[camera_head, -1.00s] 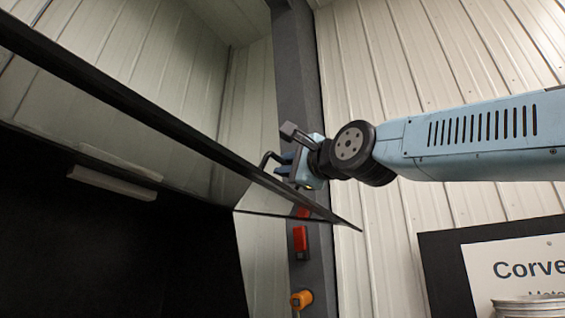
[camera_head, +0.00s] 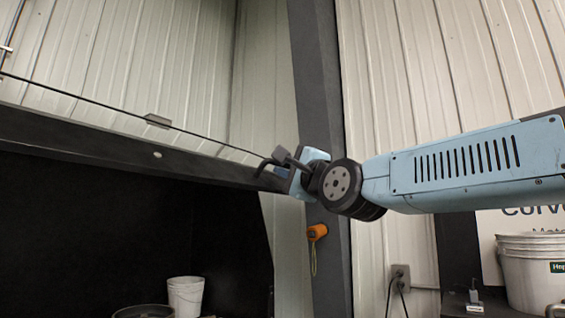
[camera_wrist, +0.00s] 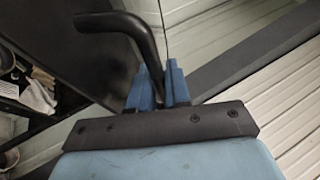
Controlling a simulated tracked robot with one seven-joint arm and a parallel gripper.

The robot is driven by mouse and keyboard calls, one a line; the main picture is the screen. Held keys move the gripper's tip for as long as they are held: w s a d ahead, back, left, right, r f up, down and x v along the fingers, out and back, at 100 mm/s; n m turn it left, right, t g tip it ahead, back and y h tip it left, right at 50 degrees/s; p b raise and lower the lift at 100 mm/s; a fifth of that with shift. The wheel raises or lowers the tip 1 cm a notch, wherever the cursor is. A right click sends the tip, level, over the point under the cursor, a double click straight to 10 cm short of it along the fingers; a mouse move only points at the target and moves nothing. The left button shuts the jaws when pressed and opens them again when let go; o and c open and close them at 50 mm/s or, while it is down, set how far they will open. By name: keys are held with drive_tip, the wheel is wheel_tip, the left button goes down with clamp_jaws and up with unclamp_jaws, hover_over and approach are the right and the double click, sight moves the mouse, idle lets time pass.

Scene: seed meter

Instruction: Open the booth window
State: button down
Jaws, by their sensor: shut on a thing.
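The booth window (camera_head: 110,100) is on the left in the head view, a pane with a thin dark edge line running down to the right. I cannot tell exactly how far it stands open. Its black bent handle (camera_head: 264,166) is at the right end of that line; in the wrist view the handle (camera_wrist: 146,45) runs down between the blue fingers. My gripper (camera_head: 282,172) is shut on the handle, beside the dark upright post (camera_head: 320,90). In the wrist view my gripper (camera_wrist: 158,88) has the handle between its fingers, which hide its lower end.
A dark horizontal beam (camera_head: 110,143) crosses above the black booth interior (camera_head: 90,220). A white bucket (camera_head: 186,296) stands inside. An orange device (camera_head: 317,233) hangs on the post. At right are a wall outlet (camera_head: 400,275) and a large white bucket (camera_head: 530,280).

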drive_tip(key=c, duration=1.2)
unclamp_jaws()
drive_tip(key=shift+s, duration=0.1)
drive_tip(key=shift+o, duration=0.2)
drive_tip(key=v, duration=1.3)
drive_tip(key=shift+s+d+f, duration=0.15)
drive_tip(key=shift+s+d, duration=0.05)
drive_tip(key=shift+s, duration=0.1)
